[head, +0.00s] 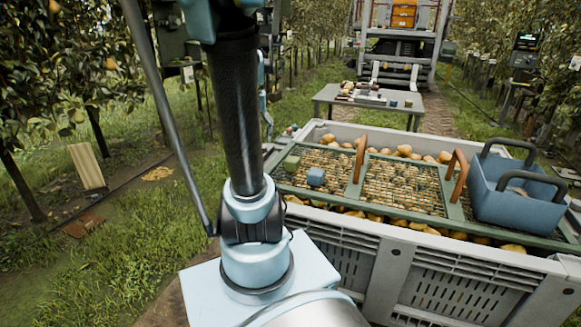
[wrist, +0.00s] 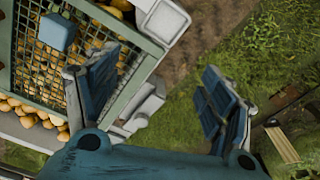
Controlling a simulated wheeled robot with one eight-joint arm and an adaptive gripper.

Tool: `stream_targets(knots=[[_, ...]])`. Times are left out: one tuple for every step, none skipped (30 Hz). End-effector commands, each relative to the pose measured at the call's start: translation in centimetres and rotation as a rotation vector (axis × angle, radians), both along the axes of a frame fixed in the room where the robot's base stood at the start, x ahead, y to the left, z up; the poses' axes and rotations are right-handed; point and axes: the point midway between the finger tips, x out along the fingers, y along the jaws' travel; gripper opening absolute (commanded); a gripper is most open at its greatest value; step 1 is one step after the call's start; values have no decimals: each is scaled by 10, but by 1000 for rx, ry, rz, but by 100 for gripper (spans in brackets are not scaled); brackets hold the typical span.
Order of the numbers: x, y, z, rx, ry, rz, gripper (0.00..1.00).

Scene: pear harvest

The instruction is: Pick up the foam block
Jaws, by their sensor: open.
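A small blue block (head: 315,176), perhaps the foam block, rests on the wire mesh of the green-framed tray (head: 340,203) over the large crate. A small green block (head: 291,163) sits to its left on the same tray; I cannot tell for certain which one is foam. In the wrist view a blue block (wrist: 57,31) lies on the mesh at the upper left. My gripper (wrist: 158,98) is open and empty, its two blue-padded fingers wide apart beside the tray's edge, over the grass and dirt. The block lies left of both fingers. The head view does not clearly show my gripper.
The grey crate (head: 380,250) is full of pears below the tray. Brown handles (head: 361,158) rise from the tray. A blue basket (head: 515,195) stands at its right end. A low table (head: 370,105) with small items stands behind. A wooden board (head: 86,166) leans at left.

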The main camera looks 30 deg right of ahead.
Motion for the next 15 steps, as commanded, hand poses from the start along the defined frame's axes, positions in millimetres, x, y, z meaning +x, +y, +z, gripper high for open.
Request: stream_targets(knots=[[10,-13,1,3,5,-26,75],[15,-20,1,4,9,-41,75],[21,-29,2,6,13,-60,75],[26,-36,2,8,16,-75,75],[30,-43,2,10,18,-90,75],[36,-53,1,12,22,-109,75],[40,-61,0,14,24,-124,75],[45,-68,0,16,28,-138,75],[50,-79,-1,17,32,-157,75],[54,-87,-2,19,35,-172,75],[58,-95,-3,21,38,-186,75],[62,-106,-5,23,42,-206,75],[66,-114,-7,26,44,-221,75],[69,-122,-8,27,47,-235,75],[73,-133,-11,29,50,-253,75]])
